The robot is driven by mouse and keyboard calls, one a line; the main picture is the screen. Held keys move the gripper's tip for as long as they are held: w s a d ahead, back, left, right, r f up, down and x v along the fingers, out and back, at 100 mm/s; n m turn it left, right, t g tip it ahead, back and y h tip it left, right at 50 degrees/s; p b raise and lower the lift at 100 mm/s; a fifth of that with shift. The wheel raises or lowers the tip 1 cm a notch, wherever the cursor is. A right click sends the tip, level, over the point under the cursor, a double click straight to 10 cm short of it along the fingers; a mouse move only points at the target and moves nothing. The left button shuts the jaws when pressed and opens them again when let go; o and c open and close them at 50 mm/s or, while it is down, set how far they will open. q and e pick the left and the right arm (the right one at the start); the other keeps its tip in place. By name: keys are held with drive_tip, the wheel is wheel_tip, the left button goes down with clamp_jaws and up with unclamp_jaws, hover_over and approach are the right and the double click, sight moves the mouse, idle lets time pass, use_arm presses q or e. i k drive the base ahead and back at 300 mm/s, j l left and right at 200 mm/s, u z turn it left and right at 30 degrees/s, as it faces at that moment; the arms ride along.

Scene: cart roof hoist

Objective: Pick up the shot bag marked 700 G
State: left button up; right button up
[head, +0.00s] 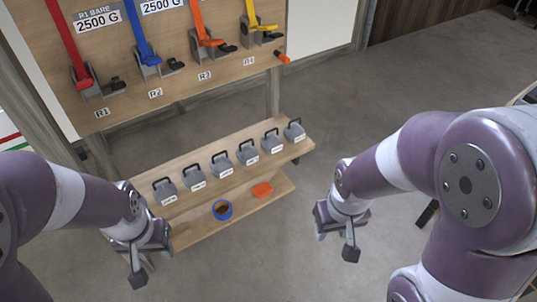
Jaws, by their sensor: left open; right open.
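Several grey shot bags with dark loop handles stand in a row on the upper wooden shelf (301,149) in the head view. The nearest is at the left end (165,188) and the farthest at the right end (294,130). Each has a small white label on its front, too small to read, so I cannot tell which is marked 700 G. My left gripper (146,262) is open and empty, left of and nearer than the shelf's left end. My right gripper (341,235) is open and empty, right of the shelves and apart from them.
A lower shelf (196,237) holds a blue ring-shaped roll (222,210) and an orange block (262,190). Behind stands a wooden panel (130,98) with red, blue, orange and yellow levers labelled R1 to R4. Floor between my arms is clear.

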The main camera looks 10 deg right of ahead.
sight(194, 179)
drive_tip(key=i+l+u, duration=0.1)
drive_tip(key=i, duration=0.35)
drive_tip(key=i+l+u, duration=0.1)
drive_tip(key=i, duration=0.3)
drive_tip(key=i+l+u, duration=0.1)
drive_tip(key=i+l, duration=0.15)
drive_tip(key=i, duration=0.2)
drive_tip(key=i+l+u, duration=0.1)
drive_tip(key=i+l, duration=0.15)
drive_tip(key=i, duration=0.15)
